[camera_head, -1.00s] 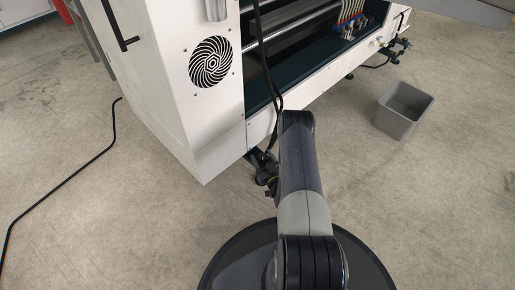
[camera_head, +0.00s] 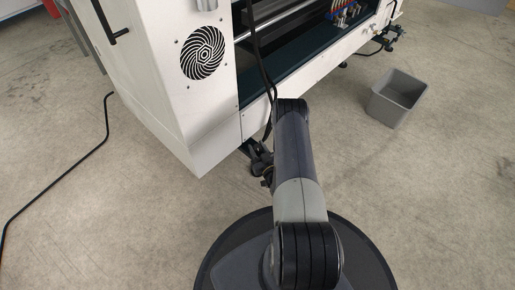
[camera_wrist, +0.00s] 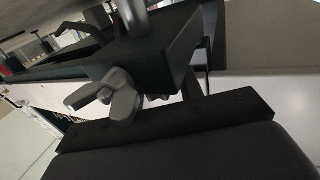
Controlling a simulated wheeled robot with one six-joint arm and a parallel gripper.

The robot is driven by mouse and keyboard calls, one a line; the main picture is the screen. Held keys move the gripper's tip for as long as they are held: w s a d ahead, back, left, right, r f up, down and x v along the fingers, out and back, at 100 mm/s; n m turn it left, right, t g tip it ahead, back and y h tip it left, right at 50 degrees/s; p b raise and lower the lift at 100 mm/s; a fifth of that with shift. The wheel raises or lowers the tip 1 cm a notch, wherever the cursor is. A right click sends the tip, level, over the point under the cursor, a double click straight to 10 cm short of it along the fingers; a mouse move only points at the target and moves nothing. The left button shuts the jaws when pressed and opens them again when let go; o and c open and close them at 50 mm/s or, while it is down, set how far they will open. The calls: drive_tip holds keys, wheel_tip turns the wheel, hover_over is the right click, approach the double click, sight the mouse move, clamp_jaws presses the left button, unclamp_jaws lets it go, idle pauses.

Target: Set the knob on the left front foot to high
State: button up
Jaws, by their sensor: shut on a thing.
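The left front foot (camera_head: 257,161) is a dark assembly under the near lower corner of the white machine, partly hidden behind my arm in the head view. In the wrist view, a grey winged knob (camera_wrist: 122,103) sits below a black bracket (camera_wrist: 165,58), with a grey rod rising from the bracket's top. My gripper (camera_wrist: 165,123) shows as dark parts across the bottom of the wrist view, right against the knob. It is shut on the knob, though the contact itself is mostly hidden. No setting mark is readable. In the head view my arm hides the gripper.
The white machine (camera_head: 165,95) with a round fan grille (camera_head: 203,53) stands just beyond my arm. A grey bin (camera_head: 398,98) stands on the floor to the right. A black cable (camera_head: 75,172) lies on the left. Floor between is open.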

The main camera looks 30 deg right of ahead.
drive_tip(key=shift+d+n+y, duration=0.1)
drive_tip(key=shift+n+y, duration=0.2)
drive_tip(key=shift+y, duration=0.2)
drive_tip(key=n+g+y, duration=0.1)
drive_tip(key=n+y, duration=0.2)
drive_tip(key=y, duration=0.2)
drive_tip(key=shift+n, duration=0.3)
drive_tip(key=n+g+y, duration=0.1)
drive_tip(key=n+y, duration=0.1)
drive_tip(key=y, duration=0.1)
drive_tip(key=n+g+y, duration=0.2)
drive_tip(key=y, duration=0.1)
drive_tip(key=shift+n+g+y, duration=0.3)
drive_tip(key=n+g+y, duration=0.4)
drive_tip(key=g, duration=0.1)
drive_tip(key=shift+g, duration=0.3)
drive_tip(key=shift+n+g+y, duration=0.9)
drive_tip(key=shift+n+g, duration=1.1)
drive_tip(key=shift+g, duration=0.6)
drive_tip(key=shift+r+n+g, duration=0.1)
drive_tip(key=shift+n+g, duration=0.2)
drive_tip(key=shift+g, duration=0.2)
drive_tip(key=o, duration=0.9)
drive_tip(key=shift+a, duration=0.2)
drive_tip(key=shift+o, duration=0.3)
